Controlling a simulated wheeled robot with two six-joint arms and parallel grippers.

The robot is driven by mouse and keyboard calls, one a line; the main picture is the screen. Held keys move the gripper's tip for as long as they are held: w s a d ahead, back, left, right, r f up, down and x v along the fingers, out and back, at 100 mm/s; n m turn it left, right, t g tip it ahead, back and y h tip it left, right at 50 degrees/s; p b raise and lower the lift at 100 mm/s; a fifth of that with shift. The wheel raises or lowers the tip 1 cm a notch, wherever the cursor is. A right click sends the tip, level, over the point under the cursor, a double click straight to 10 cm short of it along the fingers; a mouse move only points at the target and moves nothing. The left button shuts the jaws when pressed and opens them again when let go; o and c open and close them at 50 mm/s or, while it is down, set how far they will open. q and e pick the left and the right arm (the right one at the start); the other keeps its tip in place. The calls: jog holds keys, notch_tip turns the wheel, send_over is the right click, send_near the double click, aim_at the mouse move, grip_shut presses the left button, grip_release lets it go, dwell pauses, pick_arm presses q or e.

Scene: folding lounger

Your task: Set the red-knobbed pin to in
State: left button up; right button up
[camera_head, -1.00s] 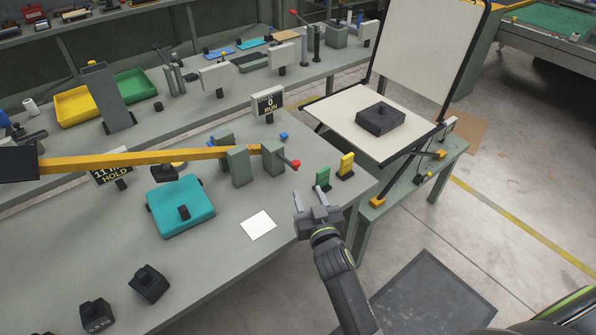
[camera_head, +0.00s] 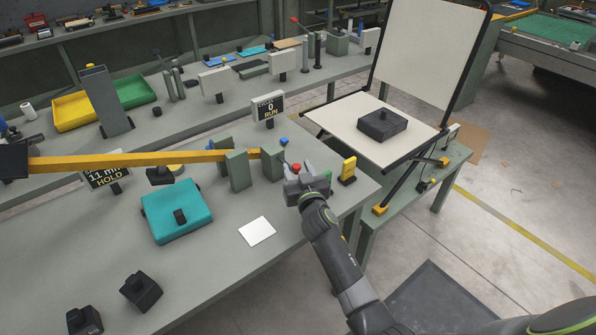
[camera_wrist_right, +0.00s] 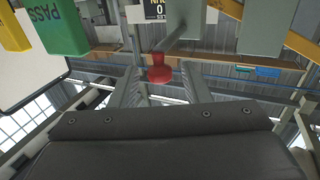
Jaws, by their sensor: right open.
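The red-knobbed pin shows its red knob (camera_head: 296,168) at the right side of the grey-green block (camera_head: 272,163) by the end of the yellow beam. In the right wrist view the red knob (camera_wrist_right: 160,73) sits on a grey rod (camera_wrist_right: 180,35) that comes from the block. My right gripper (camera_head: 301,178) is open around or just short of the knob. In the wrist view the knob appears between its two fingers (camera_wrist_right: 162,88), with gaps on both sides. I cannot tell how deep the knob is between them. My left gripper is not in view.
A green PASS block (camera_wrist_right: 64,27) and a yellow block (camera_head: 348,169) stand close to the right gripper. A yellow beam (camera_head: 130,161) spans the table. A teal box (camera_head: 178,212) and white card (camera_head: 257,231) lie nearby. A folding lounger (camera_head: 345,118) stands behind, right.

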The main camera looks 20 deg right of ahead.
aim_at(281, 157)
grip_shut()
jog(key=w+b, duration=0.1)
jog(key=w+a+b, duration=0.1)
jog(key=w+b, duration=0.2)
jog(key=b, duration=0.1)
jog(key=shift+w+a+r, duration=0.15)
jog(key=shift+w+a, duration=0.25)
jog(key=shift+c, duration=1.7)
grip_release()
jog(key=o, duration=0.3)
jog(key=shift+w+a+f, duration=0.1)
jog(key=shift+w+f, duration=0.1)
jog(key=shift+w, duration=0.05)
jog(key=shift+o, duration=0.2)
